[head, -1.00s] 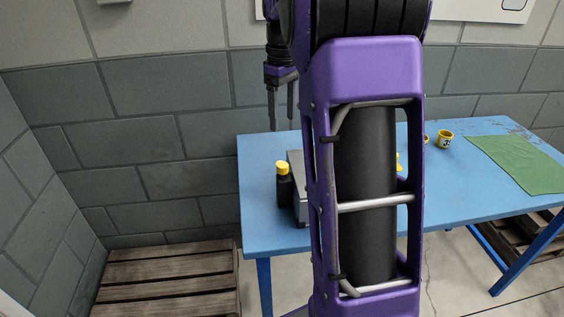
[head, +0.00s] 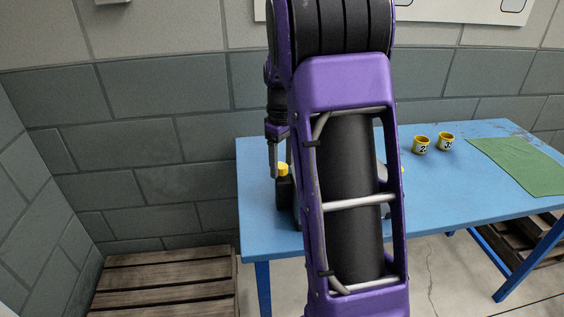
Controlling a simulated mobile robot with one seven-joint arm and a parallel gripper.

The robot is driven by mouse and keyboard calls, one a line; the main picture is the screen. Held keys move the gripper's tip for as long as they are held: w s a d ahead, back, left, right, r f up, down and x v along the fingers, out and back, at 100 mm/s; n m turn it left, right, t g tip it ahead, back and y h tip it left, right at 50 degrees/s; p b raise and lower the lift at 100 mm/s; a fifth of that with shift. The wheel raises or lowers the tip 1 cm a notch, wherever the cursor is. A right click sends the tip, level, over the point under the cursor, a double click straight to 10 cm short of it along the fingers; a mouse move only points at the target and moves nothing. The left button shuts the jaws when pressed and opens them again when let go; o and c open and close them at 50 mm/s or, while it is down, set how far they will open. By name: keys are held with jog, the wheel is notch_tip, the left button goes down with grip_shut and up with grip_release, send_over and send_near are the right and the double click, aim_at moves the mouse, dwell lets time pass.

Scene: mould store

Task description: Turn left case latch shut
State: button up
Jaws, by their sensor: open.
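The case (head: 297,212) stands on the blue table (head: 262,228), mostly hidden behind my own arm; only a narrow grey edge shows. Its left latch is hidden, so I cannot see how it is turned. My gripper (head: 280,162) points down over the left part of the table, open and with nothing seen between its fingers. Its fingertips are near a dark bottle with a yellow cap (head: 283,190) in the picture; I cannot tell whether they touch anything.
A wooden pallet (head: 165,280) is on the floor at left. A block wall (head: 150,130) stands behind. The table's left corner is clear.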

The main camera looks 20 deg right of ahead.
grip_shut()
jog(key=shift+m, duration=0.4)
jog(key=m+p, duration=0.2)
jog(key=shift+r+m, duration=0.15)
jog(key=shift+m, duration=0.25)
jog(key=m+p, duration=0.2)
jog(key=m, duration=0.3)
jog(key=shift+p, duration=0.3)
jog(key=m+p, duration=0.2)
jog(key=m, duration=0.3)
jog(key=shift+m, duration=0.4)
jog(key=shift+m+p, duration=0.75)
jog(key=shift+m, duration=0.95)
